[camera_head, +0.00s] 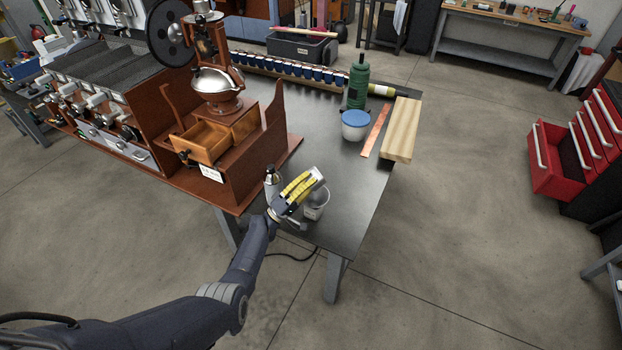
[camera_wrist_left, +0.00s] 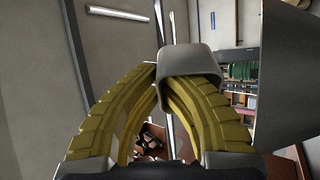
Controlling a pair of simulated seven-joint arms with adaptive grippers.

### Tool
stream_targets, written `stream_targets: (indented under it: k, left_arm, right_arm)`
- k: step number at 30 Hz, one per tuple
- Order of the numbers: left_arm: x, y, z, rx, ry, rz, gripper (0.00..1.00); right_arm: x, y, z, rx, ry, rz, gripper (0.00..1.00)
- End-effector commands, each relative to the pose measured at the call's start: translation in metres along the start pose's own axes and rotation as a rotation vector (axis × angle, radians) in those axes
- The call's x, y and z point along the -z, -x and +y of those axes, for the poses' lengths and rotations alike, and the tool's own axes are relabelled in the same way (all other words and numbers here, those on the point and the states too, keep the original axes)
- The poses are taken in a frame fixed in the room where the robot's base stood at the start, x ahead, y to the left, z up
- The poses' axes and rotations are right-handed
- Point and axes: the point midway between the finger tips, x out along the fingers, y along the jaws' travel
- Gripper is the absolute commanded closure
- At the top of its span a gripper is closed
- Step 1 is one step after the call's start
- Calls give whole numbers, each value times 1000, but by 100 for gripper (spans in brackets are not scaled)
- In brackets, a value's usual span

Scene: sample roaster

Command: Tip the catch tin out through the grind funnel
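My left gripper (camera_head: 305,183) has yellow fingers closed together, low over the near corner of the dark table. A small grey piece (camera_head: 319,173), which looks like the catch tin, is at its fingertips. In the left wrist view the fingers of the left gripper (camera_wrist_left: 165,80) meet at this grey rounded tin (camera_wrist_left: 190,62), which covers one fingertip. A pale grey cup-shaped thing (camera_head: 316,207), perhaps the grind funnel, stands on the table just below the gripper, partly hidden. Whether the tin touches it, and what the tin holds, I cannot tell. My right gripper is out of view.
A silver bottle (camera_head: 272,180) stands close left of the gripper. The wooden drawer (camera_head: 203,143) under the copper grinder (camera_head: 217,82) is open. A blue-lidded tub (camera_head: 355,124), green flask (camera_head: 358,82) and wood block (camera_head: 402,130) stand farther back. The table between is clear.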

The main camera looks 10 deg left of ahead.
Motion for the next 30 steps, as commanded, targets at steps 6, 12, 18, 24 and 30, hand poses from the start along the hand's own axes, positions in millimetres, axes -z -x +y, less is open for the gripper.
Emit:
stream_targets:
  k: [6, 12, 18, 24, 30]
  left_arm:
    - [0, 0, 0, 0, 0, 0, 100]
    - [0, -1, 1, -1, -1, 0, 100]
    - [3, -7, 10, -2, -1, 0, 100]
    - [6, -13, 19, -2, -1, -1, 100]
    - [8, -16, 24, 0, 0, 0, 100]
  right_arm:
    - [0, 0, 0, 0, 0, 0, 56]
    - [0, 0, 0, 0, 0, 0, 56]
    - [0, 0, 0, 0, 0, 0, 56]
    - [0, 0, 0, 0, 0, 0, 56]
    - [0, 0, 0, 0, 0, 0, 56]
